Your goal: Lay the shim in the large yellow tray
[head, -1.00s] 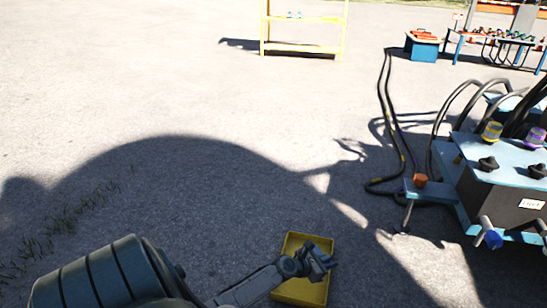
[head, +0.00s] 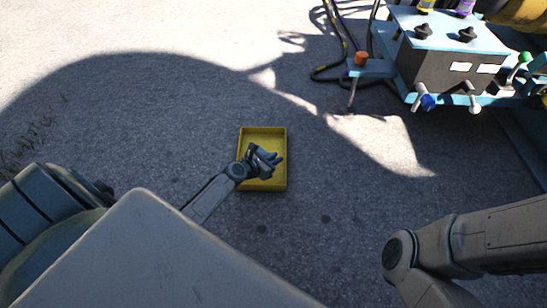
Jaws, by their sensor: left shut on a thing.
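The large yellow tray (head: 265,132) lies on the grey pavement near the middle of the view. My left gripper (head: 275,159) is over the tray, with its arm coming in from the lower left. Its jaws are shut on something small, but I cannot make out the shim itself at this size. The bare parts of the tray floor that show look empty; the gripper hides part of it. My right arm shows at the lower right, but its gripper is out of view.
A blue and black equipment unit (head: 450,65) with knobs and valves stands at the upper right. Dark cables (head: 343,45) run along the ground beside it. An orange knob (head: 361,58) sits on its left ledge. The pavement around the tray is clear.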

